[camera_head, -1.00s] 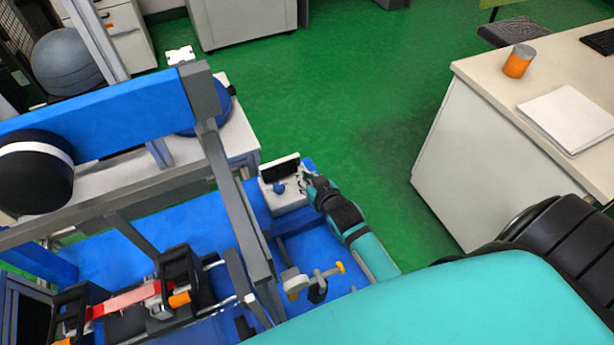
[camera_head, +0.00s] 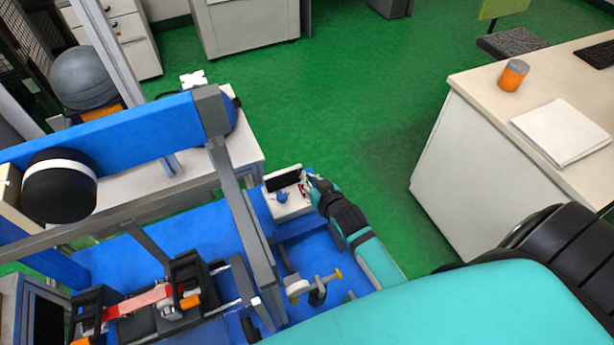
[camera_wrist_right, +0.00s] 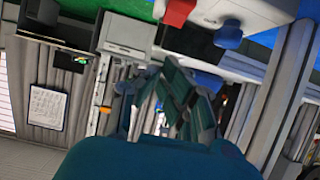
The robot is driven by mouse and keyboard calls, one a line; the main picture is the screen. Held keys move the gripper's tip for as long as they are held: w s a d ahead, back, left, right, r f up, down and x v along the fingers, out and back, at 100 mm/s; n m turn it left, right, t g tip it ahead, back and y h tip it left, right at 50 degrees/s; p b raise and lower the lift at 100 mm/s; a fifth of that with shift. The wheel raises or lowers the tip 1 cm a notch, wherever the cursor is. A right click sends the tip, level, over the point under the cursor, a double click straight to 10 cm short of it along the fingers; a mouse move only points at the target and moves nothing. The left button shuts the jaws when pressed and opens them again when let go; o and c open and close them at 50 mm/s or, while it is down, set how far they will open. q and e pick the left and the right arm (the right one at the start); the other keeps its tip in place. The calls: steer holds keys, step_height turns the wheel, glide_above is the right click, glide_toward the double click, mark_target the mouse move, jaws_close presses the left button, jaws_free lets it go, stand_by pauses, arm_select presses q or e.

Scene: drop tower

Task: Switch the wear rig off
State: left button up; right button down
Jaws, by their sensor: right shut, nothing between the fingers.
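The wear rig (camera_head: 170,128) is a blue and grey frame at the left of the head view. Its white control box (camera_head: 292,209) sits on the blue base, with a dark panel, a blue knob (camera_head: 282,197) and a small red part (camera_head: 302,189). My right gripper (camera_head: 309,179) is shut and empty at the box's right side, close to the red part. In the wrist view the red part (camera_wrist_right: 178,12) and the blue knob (camera_wrist_right: 228,37) show on the white box (camera_wrist_right: 265,12), above the gripper's fingers (camera_wrist_right: 180,103). Contact cannot be told. My left gripper is not in view.
A clamp with a yellow tip (camera_head: 312,286) stands on the blue base below the box. A white desk (camera_head: 480,150) with an orange can (camera_head: 513,75) and papers is at the right. Green floor (camera_head: 340,90) lies open between desk and rig.

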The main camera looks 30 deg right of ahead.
steer(key=s+r, duration=0.1)
steer(key=s, duration=0.6)
steer(key=shift+a+r, duration=0.2)
steer(key=shift+s, duration=0.1)
